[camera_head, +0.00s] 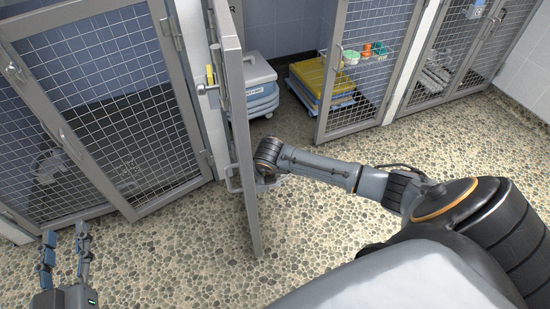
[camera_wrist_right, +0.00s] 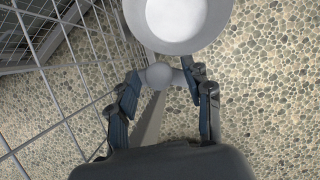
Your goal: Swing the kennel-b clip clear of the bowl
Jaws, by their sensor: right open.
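In the right wrist view a pale round bowl (camera_wrist_right: 188,18) shows at the top, partly cut off by the frame edge. Just below it is a grey knobbed piece (camera_wrist_right: 160,76), which looks like the clip; its knob lies close to the bowl's lower rim, and I cannot tell if they touch. My right gripper (camera_wrist_right: 161,72) is open, with one finger on each side of the knob. In the head view the right arm reaches the swung-out kennel door (camera_head: 238,130), whose frame hides the right fingers. My left gripper (camera_head: 65,236) is open and empty at the lower left.
A closed mesh gate (camera_head: 110,110) stands at left. Behind the door are stacked pale blue bins (camera_head: 261,88) and a yellow-topped stack (camera_head: 318,75). Small coloured containers (camera_head: 366,50) sit by the mesh at right. The pebbled floor (camera_head: 180,260) in front is clear.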

